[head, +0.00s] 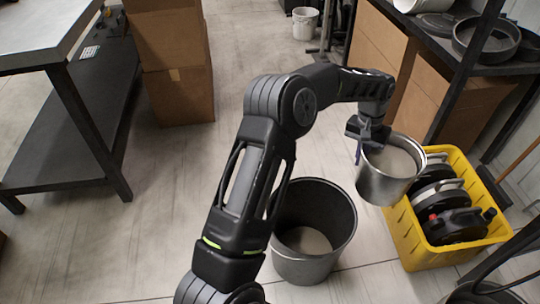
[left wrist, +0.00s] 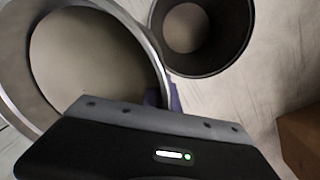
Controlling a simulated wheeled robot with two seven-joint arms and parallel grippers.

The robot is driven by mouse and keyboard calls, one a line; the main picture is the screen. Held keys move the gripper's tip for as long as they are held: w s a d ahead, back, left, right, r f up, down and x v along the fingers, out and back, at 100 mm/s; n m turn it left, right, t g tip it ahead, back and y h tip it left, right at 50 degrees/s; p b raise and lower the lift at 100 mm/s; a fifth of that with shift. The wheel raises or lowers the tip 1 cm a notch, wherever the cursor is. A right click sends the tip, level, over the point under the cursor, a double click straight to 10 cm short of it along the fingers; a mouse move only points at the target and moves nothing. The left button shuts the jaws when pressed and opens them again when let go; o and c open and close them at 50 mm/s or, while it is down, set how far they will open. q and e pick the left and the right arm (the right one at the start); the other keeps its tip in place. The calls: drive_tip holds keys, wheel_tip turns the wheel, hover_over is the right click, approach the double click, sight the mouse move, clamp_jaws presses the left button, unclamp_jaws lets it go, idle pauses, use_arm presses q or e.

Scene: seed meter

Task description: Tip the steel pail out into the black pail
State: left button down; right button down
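The steel pail (head: 380,187) hangs near upright at the end of my left arm, right of and above the black pail, with pale beige material inside. My left gripper (head: 366,140) is shut on its rim; in the left wrist view the steel pail (left wrist: 152,42) fills the upper left, with a blue fingertip at its rim. The dark grey-black pail (head: 288,258) stands upright on the floor, partly behind my left arm. A pale round patch shows at its bottom; I cannot tell whether it is material. It also shows in the left wrist view (left wrist: 236,38). My right gripper is out of view.
A yellow crate (head: 411,250) holding reels and a black jug (head: 458,226) stands right of the steel pail. Cardboard boxes (head: 178,95) and a bench (head: 85,120) stand at left. A shelf with pans (head: 487,38) is at upper right. Floor left of the black pail is clear.

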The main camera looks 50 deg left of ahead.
use_arm(q)
drive_tip(key=s+a+f+n+p, duration=0.3)
drive_tip(key=s+a+p, duration=0.3)
drive_tip(key=a, duration=0.5)
drive_tip(key=s+a+f+n+p, duration=0.3)
drive_tip(key=s+a+f+p, duration=0.3)
drive_tip(key=a, duration=0.6)
drive_tip(key=shift+s+t+p, duration=0.3)
drive_tip(key=shift+s+p, duration=0.15)
drive_tip(key=shift+s, duration=0.7)
